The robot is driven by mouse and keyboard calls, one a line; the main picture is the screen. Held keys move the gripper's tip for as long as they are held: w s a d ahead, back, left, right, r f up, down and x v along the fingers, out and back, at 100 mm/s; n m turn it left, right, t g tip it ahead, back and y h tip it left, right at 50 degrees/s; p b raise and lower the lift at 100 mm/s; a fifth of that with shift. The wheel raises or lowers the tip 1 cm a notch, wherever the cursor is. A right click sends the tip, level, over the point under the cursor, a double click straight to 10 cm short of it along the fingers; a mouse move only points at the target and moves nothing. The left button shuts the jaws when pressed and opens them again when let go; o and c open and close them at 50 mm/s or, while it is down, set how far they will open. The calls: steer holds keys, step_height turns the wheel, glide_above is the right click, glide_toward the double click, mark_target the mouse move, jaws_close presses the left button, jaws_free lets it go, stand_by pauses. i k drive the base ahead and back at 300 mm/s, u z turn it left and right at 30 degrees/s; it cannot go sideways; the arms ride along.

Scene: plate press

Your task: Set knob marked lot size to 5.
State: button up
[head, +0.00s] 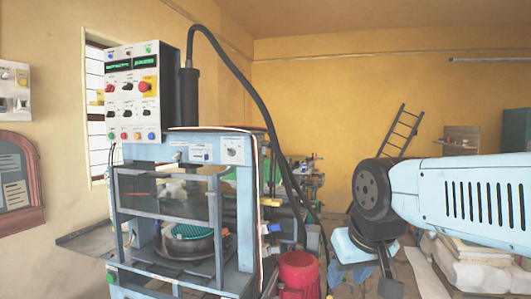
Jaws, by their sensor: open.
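The plate press (245,215) stands left of centre, with a grey-white control box (133,95) at its upper left. The box carries several small black and red knobs and buttons and two green displays. A single round knob on a white dial plate (232,151) sits on the press's top beam. The lettering is too small to read, so I cannot tell which knob is marked lot size or where any pointer stands. My gripper (385,275) hangs below my wrist at the right, open, well apart from the press and its knobs. It is partly seen.
A red cylindrical thing (299,275) stands at the press's right foot. A ladder (402,130) leans at the back wall. Stacked papers (478,262) lie at the lower right.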

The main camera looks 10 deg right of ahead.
mark_target(262, 150)
steer(key=i, duration=0.85)
steer(key=u, duration=0.05)
